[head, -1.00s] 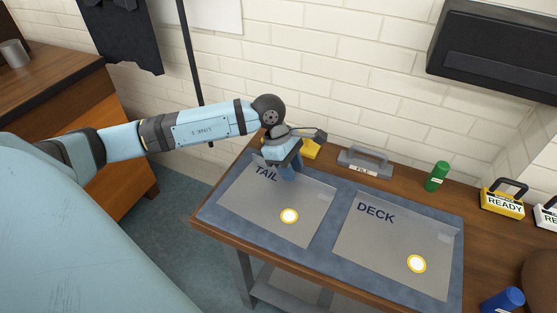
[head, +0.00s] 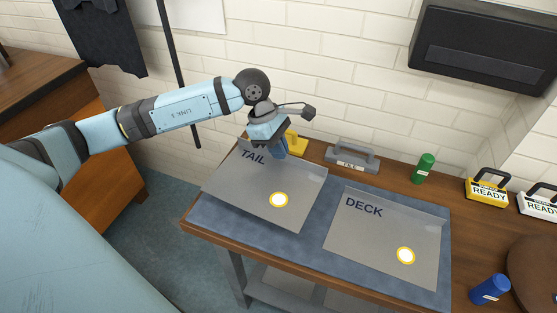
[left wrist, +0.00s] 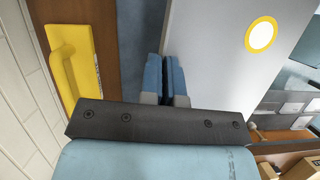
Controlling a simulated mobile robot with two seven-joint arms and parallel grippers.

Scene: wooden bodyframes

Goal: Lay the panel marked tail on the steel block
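The panel marked tail (head: 240,189) is a thin grey sheet with a white disc ringed in yellow, seen in the head view. My left gripper (head: 282,150) is shut on its far edge and holds it a little above the blue mat. In the left wrist view the two blue fingers (left wrist: 173,78) pinch the edge of the tail panel (left wrist: 215,55). The similar panel marked deck (head: 375,245) lies flat on the mat to the right. I cannot make out a steel block for certain. My right gripper is not in view.
The blue mat (head: 315,225) covers the bench's left part. A grey handled tool marked file (head: 351,160) and a yellow handled tool (head: 298,142) stand behind it. A green can (head: 424,168), a blue can (head: 490,289) and a yellow READY sign (head: 487,190) are right.

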